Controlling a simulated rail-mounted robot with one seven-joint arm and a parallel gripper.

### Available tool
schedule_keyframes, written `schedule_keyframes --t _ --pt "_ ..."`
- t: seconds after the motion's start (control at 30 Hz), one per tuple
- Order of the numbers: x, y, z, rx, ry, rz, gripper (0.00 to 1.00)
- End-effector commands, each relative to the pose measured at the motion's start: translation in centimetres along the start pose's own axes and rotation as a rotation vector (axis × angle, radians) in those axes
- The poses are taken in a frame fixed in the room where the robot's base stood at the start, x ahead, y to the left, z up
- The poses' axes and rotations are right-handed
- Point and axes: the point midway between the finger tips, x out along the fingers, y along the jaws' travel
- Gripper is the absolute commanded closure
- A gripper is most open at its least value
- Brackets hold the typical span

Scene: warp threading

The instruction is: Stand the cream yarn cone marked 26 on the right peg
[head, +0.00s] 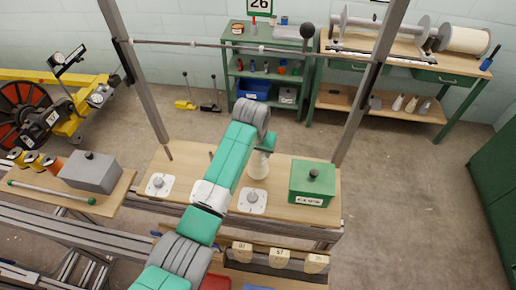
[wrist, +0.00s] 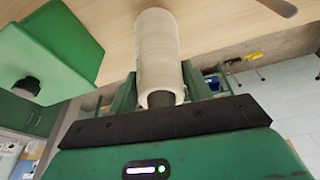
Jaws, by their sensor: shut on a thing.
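My gripper (head: 266,146) is shut on a pale cream yarn cone (head: 258,166). I cannot tell the gap between the cone and the table. The left peg (head: 158,183) stands bare on its own white plate.
A green box (head: 312,183) with a knob stands right of the right peg; it also shows in the wrist view (wrist: 50,50). Metal posts (head: 357,110) flank the wooden table (head: 186,160). A rack with numbered labels (head: 278,258) is in front.

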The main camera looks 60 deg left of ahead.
Motion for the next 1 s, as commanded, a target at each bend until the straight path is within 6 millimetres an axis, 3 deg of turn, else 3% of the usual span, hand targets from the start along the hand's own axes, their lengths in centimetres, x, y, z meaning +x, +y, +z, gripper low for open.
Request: schedule_keyframes --t 0.23,0.27,0.4,0.7,1.0 --pt "0.2 0.0 0.0 0.0 0.001 0.0 0.82" --pt "0.2 0.0 0.0 0.0 0.001 0.0 0.49" --pt "0.2 0.0 0.0 0.0 0.0 0.0 0.26" --pt "-0.2 0.0 0.1 0.0 0.0 0.0 0.26" --pt "-5.8 0.1 0.0 0.001 0.002 0.001 0.26"
